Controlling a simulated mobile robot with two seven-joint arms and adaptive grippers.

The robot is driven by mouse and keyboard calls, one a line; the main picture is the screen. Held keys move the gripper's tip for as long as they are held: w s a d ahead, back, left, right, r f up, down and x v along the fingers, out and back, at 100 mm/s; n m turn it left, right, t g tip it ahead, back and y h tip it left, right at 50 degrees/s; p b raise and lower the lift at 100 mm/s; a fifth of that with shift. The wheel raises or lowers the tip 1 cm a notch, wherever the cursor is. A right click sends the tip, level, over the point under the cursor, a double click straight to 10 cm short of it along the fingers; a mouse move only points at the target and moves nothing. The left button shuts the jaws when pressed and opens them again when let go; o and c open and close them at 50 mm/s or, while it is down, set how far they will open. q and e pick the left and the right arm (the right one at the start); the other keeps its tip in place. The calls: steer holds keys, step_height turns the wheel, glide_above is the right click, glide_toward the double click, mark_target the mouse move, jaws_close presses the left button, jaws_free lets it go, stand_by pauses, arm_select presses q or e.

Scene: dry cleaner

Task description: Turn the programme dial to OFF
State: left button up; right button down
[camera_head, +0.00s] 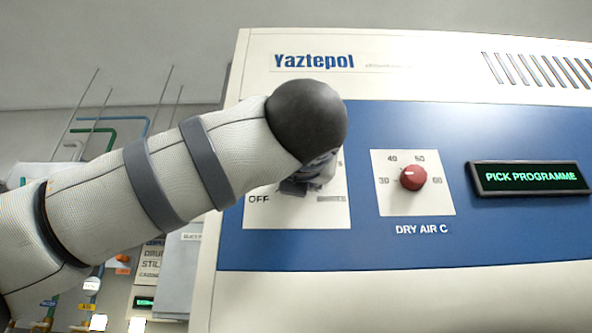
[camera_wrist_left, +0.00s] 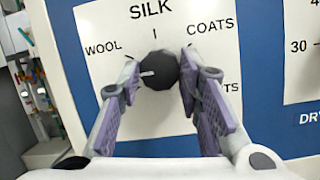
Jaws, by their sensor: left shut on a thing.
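The programme dial is a dark round knob (camera_wrist_left: 158,71) on a white plate (camera_wrist_left: 90,22), seen in the left wrist view. Its white pointer mark is on the knob's left side, pointing roughly left, below the WOOL tick. SILK is above and COATS at upper right; another label at lower right is partly hidden. My left gripper (camera_wrist_left: 159,66) is shut on the dial, one finger on each side. In the head view the wrist hides the dial and most of the gripper (camera_head: 308,182). The OFF label (camera_head: 259,199) shows at the plate's lower left; the wrist view hides it.
On the blue panel (camera_head: 420,125), a red DRY AIR C knob (camera_head: 413,177) stands right of the programme plate. Further right, a display (camera_head: 530,177) reads PICK PROGRAMME. Pipes (camera_head: 112,130) and signs stand left of the machine.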

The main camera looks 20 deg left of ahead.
arm_select(q)
steer(key=n+g+y, duration=0.1)
steer(key=n, duration=0.3)
steer(key=n+g+y, duration=0.1)
steer(key=n, duration=0.3)
steer(key=shift+d+r+y, duration=0.1)
steer(key=shift+r+y, duration=0.05)
steer(key=shift+y, duration=0.25)
steer(key=shift+n, duration=0.4)
steer(key=o, duration=1.2)
steer(key=shift+w, duration=0.15)
